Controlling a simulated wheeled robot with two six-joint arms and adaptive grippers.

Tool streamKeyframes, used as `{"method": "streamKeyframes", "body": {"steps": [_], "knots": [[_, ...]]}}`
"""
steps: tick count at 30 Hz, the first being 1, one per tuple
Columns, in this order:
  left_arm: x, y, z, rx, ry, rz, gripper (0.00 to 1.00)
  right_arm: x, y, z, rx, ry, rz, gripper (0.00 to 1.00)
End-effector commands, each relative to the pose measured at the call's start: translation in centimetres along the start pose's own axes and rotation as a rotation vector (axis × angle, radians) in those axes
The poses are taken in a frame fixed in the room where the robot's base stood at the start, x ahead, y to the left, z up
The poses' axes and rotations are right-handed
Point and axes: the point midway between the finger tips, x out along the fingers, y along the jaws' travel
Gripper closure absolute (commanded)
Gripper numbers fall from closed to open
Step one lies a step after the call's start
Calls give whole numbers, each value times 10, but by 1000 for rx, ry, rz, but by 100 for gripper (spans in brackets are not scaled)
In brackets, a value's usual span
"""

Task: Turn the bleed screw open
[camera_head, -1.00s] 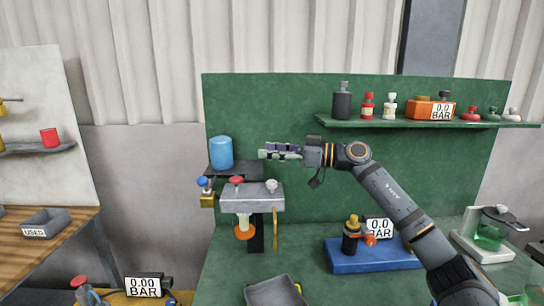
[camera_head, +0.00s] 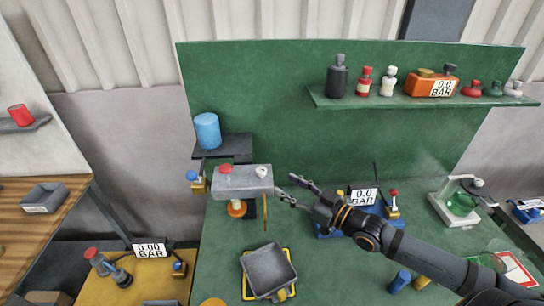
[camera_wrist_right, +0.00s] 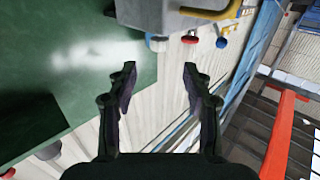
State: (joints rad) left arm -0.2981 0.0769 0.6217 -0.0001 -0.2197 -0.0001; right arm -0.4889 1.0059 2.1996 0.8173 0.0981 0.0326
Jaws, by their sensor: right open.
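A grey metal block (camera_head: 243,182) is mounted at the left of the green panel. A red knob (camera_head: 226,169) and a pale knob (camera_head: 262,172) sit on its top; I cannot tell for certain which is the bleed screw. My right gripper (camera_head: 285,184) is open and empty, just right of the block, its fingers pointing left and touching nothing. In the right wrist view, the block (camera_wrist_right: 160,14) is at the top, with the pale knob (camera_wrist_right: 157,43) and red knob (camera_wrist_right: 190,39) beyond the open fingers (camera_wrist_right: 158,72). My left gripper is not in view.
A yellow handle (camera_head: 266,212) and an orange ring (camera_head: 236,209) hang below the block. A blue-knobbed valve (camera_head: 195,180) is on its left. A blue cylinder (camera_head: 207,131) stands on a dark shelf behind. A grey tray (camera_head: 270,272) lies on the green bench below.

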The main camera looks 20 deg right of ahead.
Motion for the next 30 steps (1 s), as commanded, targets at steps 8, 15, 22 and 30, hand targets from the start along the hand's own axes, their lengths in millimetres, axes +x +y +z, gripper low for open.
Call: {"method": "streamKeyframes", "body": {"steps": [8,15,22,30], "knots": [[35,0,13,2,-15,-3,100,17,2,9,-3,11,4,50],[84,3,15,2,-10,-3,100,52,2,8,4,18,7,50],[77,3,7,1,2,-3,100,78,1,-2,4,12,4,50],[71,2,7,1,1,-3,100,102,2,-2,-1,7,5,50]]}}
